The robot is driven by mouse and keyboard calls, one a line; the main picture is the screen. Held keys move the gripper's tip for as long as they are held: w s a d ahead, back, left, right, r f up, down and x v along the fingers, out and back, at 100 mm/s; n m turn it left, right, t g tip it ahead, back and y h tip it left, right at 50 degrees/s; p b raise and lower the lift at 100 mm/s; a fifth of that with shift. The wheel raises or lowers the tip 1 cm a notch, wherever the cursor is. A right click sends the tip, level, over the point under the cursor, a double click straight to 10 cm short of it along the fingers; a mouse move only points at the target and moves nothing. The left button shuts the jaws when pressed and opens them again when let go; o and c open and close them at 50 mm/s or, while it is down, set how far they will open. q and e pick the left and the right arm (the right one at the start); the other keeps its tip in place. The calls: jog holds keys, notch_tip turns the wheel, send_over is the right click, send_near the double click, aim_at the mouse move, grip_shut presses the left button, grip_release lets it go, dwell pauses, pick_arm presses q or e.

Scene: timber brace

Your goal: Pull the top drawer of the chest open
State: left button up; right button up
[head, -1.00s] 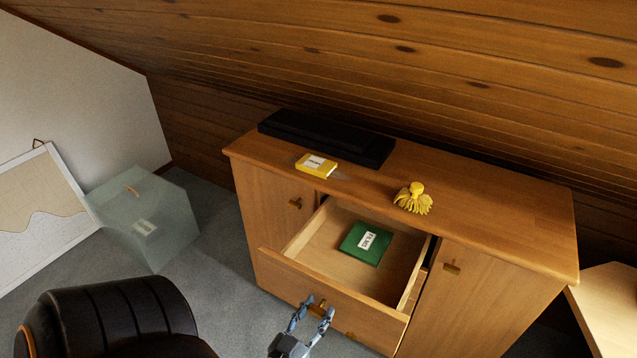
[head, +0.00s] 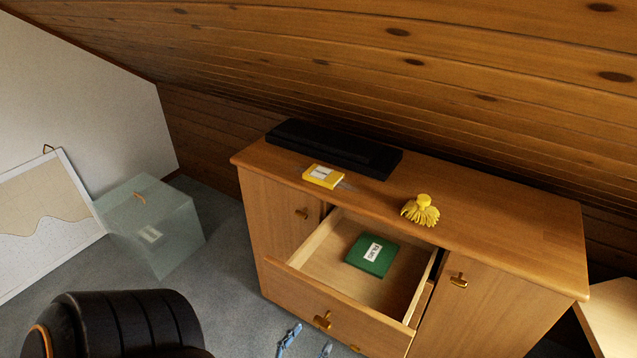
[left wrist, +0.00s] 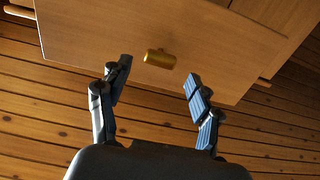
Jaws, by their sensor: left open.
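The wooden chest (head: 510,277) stands against the sloping timber wall. Its top drawer (head: 340,309) is pulled well out, and a green labelled box or book (head: 372,255) lies inside it. The drawer's brass knob (head: 322,320) is on its front; it also shows in the left wrist view (left wrist: 160,59). My left gripper (head: 306,347) is at the bottom edge of the head view, below and in front of the drawer front. In the left wrist view the gripper (left wrist: 158,82) is open, its fingers apart on either side of the knob and not touching it. My right gripper is not in view.
On the chest top are a black flat case (head: 333,148), a yellow box (head: 323,176) and a yellow brush-like thing (head: 421,210). A translucent box (head: 150,228) and a leaning framed picture (head: 42,225) stand at left. A light wooden surface (head: 612,318) is at right.

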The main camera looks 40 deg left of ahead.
pick_arm(q)
jog(key=v, duration=0.7)
dwell(0.4)
